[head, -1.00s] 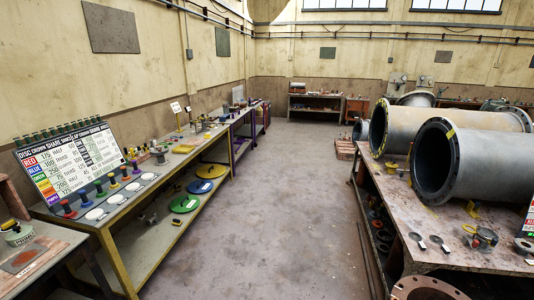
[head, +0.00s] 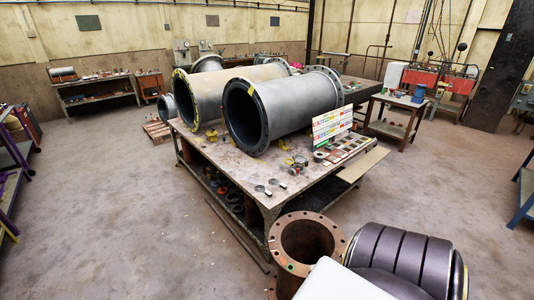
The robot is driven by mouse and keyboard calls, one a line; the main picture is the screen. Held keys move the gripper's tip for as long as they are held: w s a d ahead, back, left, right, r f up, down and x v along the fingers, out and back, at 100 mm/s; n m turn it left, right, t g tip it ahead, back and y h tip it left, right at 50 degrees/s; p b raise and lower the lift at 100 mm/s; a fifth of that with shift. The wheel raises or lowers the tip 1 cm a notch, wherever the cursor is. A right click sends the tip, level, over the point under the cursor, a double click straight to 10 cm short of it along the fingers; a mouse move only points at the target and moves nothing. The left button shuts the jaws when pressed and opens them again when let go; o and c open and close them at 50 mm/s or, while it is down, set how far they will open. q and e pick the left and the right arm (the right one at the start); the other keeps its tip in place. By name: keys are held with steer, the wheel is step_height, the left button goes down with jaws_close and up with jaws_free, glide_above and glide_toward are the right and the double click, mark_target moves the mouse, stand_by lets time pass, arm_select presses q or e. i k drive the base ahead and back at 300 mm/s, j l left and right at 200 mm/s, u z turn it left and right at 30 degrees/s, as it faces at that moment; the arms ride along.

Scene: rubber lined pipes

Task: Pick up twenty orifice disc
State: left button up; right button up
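No disc can be made out for certain as the twenty orifice disc. Small dark round pieces (head: 260,188) lie near the front edge of the steel workbench (head: 222,160), too small to read any marking. A white sign board with coloured rows (head: 333,124) stands on the bench's right part, its text unreadable at this size. A row of small flat coloured pieces (head: 349,147) lies in front of it. Neither of my grippers shows in the head view.
Two large flanged pipes (head: 286,105) lie on the bench. A side table (head: 400,101) is at the right. Floor at left (head: 110,220) is clear.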

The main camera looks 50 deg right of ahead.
mark_target(267, 192)
steer(key=i+z, duration=0.2)
steer(key=i, duration=1.4)
steer(key=i+u, duration=0.15)
steer(key=i, duration=0.85)
steer(key=i+u, duration=0.15)
steer(key=i, duration=0.9)
steer(key=z, duration=2.1)
